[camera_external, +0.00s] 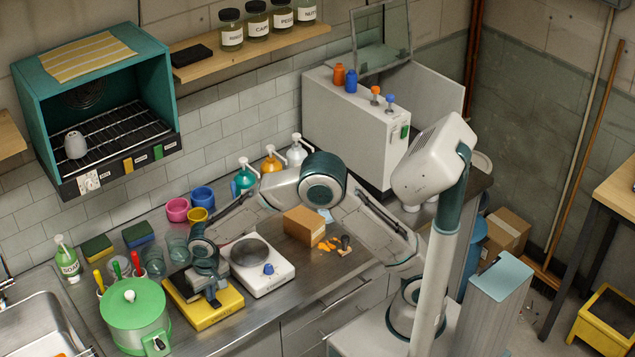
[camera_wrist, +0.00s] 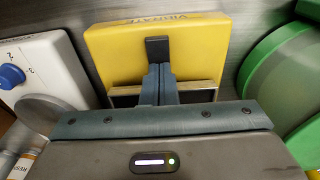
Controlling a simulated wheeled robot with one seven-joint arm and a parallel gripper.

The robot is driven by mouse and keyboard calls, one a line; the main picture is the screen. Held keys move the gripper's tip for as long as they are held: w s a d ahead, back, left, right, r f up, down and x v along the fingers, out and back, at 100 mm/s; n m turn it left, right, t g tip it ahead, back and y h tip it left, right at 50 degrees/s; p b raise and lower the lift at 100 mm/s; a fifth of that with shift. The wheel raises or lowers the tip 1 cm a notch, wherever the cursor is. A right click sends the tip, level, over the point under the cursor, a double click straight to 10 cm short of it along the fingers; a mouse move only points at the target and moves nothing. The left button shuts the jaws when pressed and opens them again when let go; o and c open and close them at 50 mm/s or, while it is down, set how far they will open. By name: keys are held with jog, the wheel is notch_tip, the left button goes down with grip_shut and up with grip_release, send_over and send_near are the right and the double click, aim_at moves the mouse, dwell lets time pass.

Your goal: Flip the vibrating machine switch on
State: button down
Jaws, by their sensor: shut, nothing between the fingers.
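The vibrating machine (camera_external: 224,309) is a flat yellow box on the steel counter. It fills the upper middle of the wrist view (camera_wrist: 112,48), with dark lettering along its far edge. My gripper (camera_external: 212,297) is low over it, and in the wrist view my gripper (camera_wrist: 159,72) has its two grey-blue fingers together with nothing between them. A small black upright piece (camera_wrist: 157,48), which looks like the switch, shows right at the fingertips. I cannot tell whether they touch, or which way the switch is set. A metallic strip (camera_wrist: 202,86) crosses the machine, partly hidden by the fingers.
A white hot plate with a blue knob (camera_external: 268,269) stands close on one side of the machine, a green pot (camera_external: 135,312) on the other. Glasses, cups and a cardboard box (camera_external: 304,226) stand farther back. The sink (camera_external: 40,318) is at left.

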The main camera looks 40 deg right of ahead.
jog(key=shift+s+f, duration=0.2)
jog(key=shift+s+d, duration=0.1)
jog(key=shift+s, duration=0.25)
jog(key=shift+s+r+b, duration=0.15)
jog(key=shift+s+b, duration=0.15)
jog(key=shift+s, duration=0.05)
jog(key=shift+r+p, duration=0.35)
jog(key=shift+r, duration=0.2)
notch_tip(320, 180, up, 13)
jog(key=s, duration=0.2)
jog(key=shift+b, duration=0.45)
jog(key=shift+w, duration=0.1)
